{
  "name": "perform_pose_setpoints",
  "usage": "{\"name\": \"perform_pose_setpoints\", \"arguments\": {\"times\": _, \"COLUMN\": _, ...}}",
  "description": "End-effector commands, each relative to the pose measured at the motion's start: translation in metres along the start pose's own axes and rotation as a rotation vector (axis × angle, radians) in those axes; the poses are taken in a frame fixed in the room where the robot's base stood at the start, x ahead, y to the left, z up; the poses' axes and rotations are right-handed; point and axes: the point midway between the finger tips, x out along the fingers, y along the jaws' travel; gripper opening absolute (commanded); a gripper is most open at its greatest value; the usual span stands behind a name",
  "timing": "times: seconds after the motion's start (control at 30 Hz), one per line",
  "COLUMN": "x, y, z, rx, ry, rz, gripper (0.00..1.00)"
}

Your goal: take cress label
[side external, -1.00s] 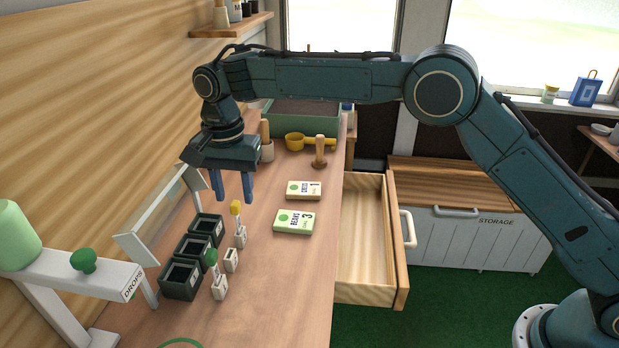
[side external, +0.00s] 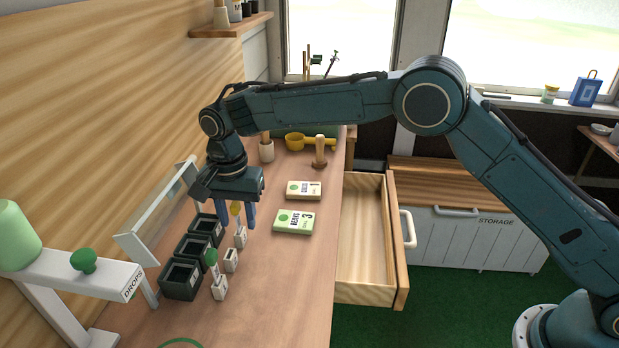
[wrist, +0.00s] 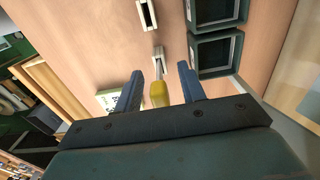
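A label with a yellow top (side external: 235,208) stands upright in a small white holder (side external: 240,238) at the far end of a short row of holders. My gripper (side external: 235,221) is open above that holder, with its fingers pointing down on either side of the yellow top. In the wrist view the yellow top (wrist: 159,94) is between the two fingers, apart from both. A green-topped label (side external: 210,257) stands in the nearest holder (side external: 219,289). The middle holder (side external: 231,261) looks empty. I cannot read any name on the labels.
Several dark square pots (side external: 181,279) stand left of the holders. A packet reading 1, apparently cress (side external: 303,190), and a beans packet marked 3 (side external: 293,222) lie to the right. A drawer (side external: 365,240) is open beside the bench. A white stand marked DROPS (side external: 130,284) is front left.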

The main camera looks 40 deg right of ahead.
Motion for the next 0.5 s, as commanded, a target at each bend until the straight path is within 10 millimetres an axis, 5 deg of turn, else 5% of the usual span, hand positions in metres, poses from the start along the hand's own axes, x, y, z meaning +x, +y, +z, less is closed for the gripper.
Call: {"name": "perform_pose_setpoints", "arguments": {"times": 0.5, "x": 0.0007, "y": 0.0, "z": -0.0002, "rx": 0.0, "ry": 0.0, "rz": 0.0, "gripper": 0.36}}
